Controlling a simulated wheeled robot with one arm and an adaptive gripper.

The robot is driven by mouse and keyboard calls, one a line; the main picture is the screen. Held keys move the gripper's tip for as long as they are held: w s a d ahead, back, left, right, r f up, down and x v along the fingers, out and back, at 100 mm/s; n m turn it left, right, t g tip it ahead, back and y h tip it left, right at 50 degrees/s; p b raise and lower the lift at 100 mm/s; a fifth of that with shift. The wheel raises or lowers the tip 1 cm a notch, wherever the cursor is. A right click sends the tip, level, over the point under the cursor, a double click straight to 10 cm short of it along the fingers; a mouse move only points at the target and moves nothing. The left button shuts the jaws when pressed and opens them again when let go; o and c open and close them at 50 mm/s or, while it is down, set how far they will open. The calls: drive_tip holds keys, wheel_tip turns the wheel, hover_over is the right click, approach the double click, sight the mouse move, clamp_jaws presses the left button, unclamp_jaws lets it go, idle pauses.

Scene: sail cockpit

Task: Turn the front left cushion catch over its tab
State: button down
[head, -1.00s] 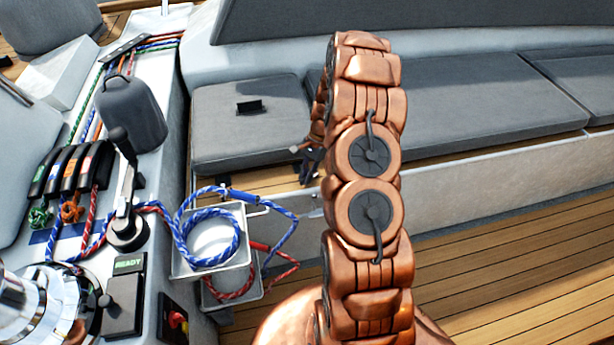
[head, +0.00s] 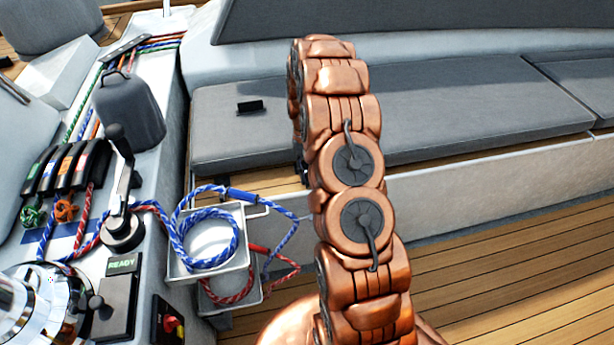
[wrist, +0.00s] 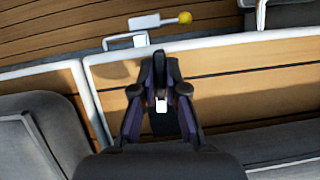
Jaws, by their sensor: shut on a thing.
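My gripper (wrist: 161,90) is in the middle of the wrist view, over the wooden seat board (wrist: 240,88). Its dark fingers are closed around a small pale piece, the front left cushion catch (wrist: 161,104), mostly hidden by them. How far the catch is turned cannot be told, and its tab cannot be made out. In the head view my copper arm hides most of the gripper and the catch; only a dark bit shows by the seat edge. The grey seat cushion (head: 235,145) lies left of the arm, with a small black piece (head: 249,107) on top.
Rope trays (head: 206,262) with blue and red line stand left of my arm, beside the winch console (head: 124,292). The plank floor (head: 500,270) is clear at right.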

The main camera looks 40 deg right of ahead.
drive_tip(key=shift+n, duration=0.5)
drive_tip(key=c, duration=1.2)
unclamp_jaws()
drive_tip(key=shift+r, duration=0.1)
drive_tip(key=v, duration=1.1)
drive_tip(key=shift+w+a+r, duration=0.2)
drive_tip(key=shift+w+r, duration=0.1)
drive_tip(key=shift+r, duration=0.05)
